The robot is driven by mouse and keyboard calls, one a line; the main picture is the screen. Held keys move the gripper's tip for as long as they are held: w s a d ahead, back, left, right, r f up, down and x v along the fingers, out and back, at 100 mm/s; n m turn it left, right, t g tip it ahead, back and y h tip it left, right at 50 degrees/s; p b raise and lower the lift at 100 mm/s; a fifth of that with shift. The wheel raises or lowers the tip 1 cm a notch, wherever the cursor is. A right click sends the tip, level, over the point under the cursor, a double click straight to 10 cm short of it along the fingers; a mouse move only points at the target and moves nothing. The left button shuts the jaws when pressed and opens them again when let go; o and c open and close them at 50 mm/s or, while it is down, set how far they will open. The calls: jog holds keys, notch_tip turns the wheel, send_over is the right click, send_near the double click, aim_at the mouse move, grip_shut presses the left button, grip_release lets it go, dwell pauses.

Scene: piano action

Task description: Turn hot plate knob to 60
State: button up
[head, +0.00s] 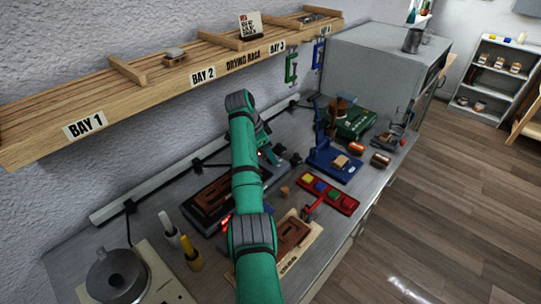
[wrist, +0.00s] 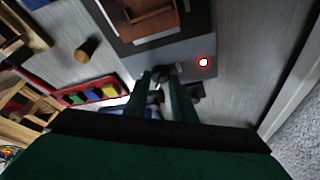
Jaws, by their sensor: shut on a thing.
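The hot plate looks to be the low grey unit with a dark top (head: 205,200), left of my arm in the head view. In the wrist view its grey end (wrist: 180,58) carries a lit red lamp (wrist: 203,62). A small dark knob (wrist: 163,72) sits at that end, left of the lamp. My gripper (wrist: 165,80) has its two green fingers close together at the knob and appears shut on it. The knob's scale and pointer are not readable. In the head view my arm hides part of the unit, and my gripper (head: 269,154) shows beyond the wrist.
A red tray (head: 340,200) with coloured blocks, a small wooden cylinder (head: 285,191) and a blue press (head: 330,165) stand to the right. A beige unit with a metal pot (head: 117,270) stands at lower left. The drying rack (head: 160,80) overhangs the bench's back.

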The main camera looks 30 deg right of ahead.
jog(key=shift+d+m, duration=0.1)
jog(key=shift+m, duration=0.2)
jog(key=o, duration=1.1)
jog(key=shift+c, duration=0.2)
jog(key=v, duration=0.5)
jog(key=shift+w+a+r, duration=0.1)
jog(key=shift+w+a, duration=0.05)
jog(key=shift+a, duration=0.3)
jog(key=a, duration=0.3)
jog(key=w+a, duration=0.1)
jog(key=a, duration=0.3)
jog(key=w+a, duration=0.1)
jog(key=a, duration=0.3)
